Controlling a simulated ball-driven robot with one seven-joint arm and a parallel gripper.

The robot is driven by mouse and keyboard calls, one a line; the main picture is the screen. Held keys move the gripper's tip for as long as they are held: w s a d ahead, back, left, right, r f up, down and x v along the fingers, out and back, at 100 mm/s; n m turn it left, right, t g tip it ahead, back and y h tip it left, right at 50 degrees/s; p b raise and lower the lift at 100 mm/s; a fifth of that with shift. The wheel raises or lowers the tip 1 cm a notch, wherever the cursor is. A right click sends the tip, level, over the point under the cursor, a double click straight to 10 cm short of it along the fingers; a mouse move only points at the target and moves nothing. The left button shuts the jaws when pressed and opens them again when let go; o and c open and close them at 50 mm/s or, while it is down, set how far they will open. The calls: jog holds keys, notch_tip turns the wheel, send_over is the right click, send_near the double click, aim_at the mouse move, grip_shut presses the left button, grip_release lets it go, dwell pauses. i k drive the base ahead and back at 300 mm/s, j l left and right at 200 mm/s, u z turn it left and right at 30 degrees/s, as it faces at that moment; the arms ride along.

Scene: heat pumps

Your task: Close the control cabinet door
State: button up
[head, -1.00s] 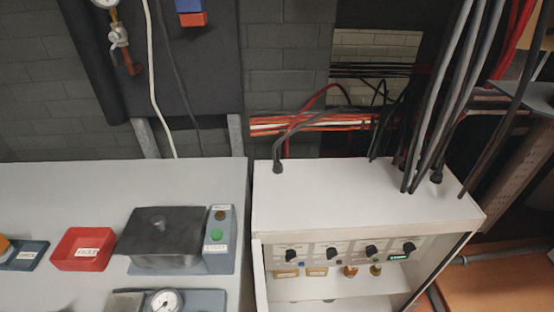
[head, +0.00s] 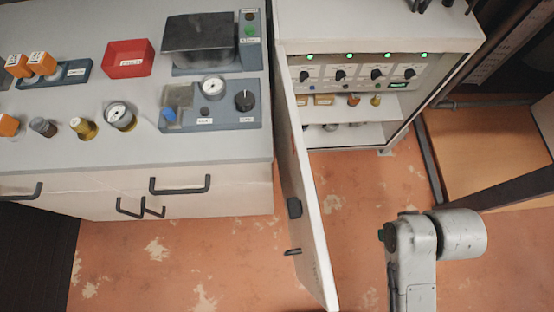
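The control cabinet (head: 384,32) is a white box at the upper right in the head view. Its front is open and shows a panel with several knobs and green lights (head: 365,72) and shelves below. Its white door (head: 306,185) is hinged at the cabinet's left edge and swung wide open toward me. A dark latch (head: 294,208) and a small dark handle (head: 293,252) show on the door's left face. My grey arm stands at the lower right, to the right of the door and apart from it. My gripper is not in view.
A white workbench (head: 90,165) with drawers stands left of the door, holding a red bin (head: 128,58), gauges and small parts. A brown board (head: 490,155) and dark metal frame (head: 430,165) stand right of the cabinet.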

aim_at(313, 270)
jog(key=k+j, duration=0.35)
jog(key=k, duration=0.15)
jog(key=k+j, duration=0.35)
jog(key=k, duration=0.15)
jog(key=i+u, duration=0.1)
jog(key=u, duration=0.25)
jog(key=i+u, duration=0.1)
jog(key=u, duration=0.25)
jog(key=i+l+u, duration=0.1)
jog(key=u, duration=0.25)
